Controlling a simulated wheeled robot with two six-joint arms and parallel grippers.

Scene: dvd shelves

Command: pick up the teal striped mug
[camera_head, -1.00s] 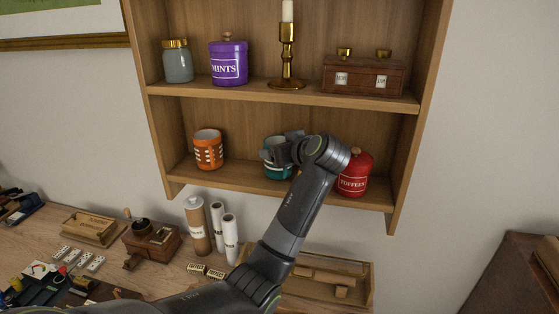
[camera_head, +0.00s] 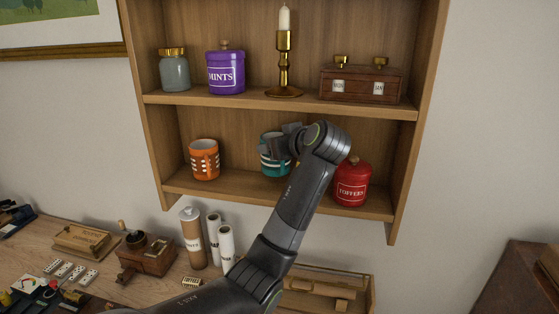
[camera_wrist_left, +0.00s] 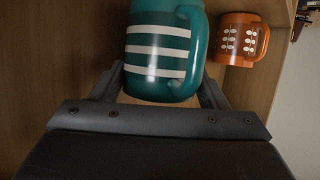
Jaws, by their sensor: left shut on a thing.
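The teal striped mug (camera_head: 272,163) has white stripes and is in the lower bay of the wall shelf, right of the orange mug. It appears raised a little above the shelf board. My left gripper (camera_head: 286,142) reaches in from the front and is shut on it. In the left wrist view the teal mug (camera_wrist_left: 158,52) sits between the two fingers, with its handle toward the right. Its right side is partly hidden by my gripper in the head view. My right gripper is not in view.
An orange mug (camera_head: 204,160) stands to the left and a red toffees jar (camera_head: 351,184) to the right on the same shelf (camera_head: 235,192). The upper shelf (camera_head: 200,99) is above, holding a purple mints jar (camera_head: 225,72) and a candlestick (camera_head: 284,60). A cluttered desk lies below.

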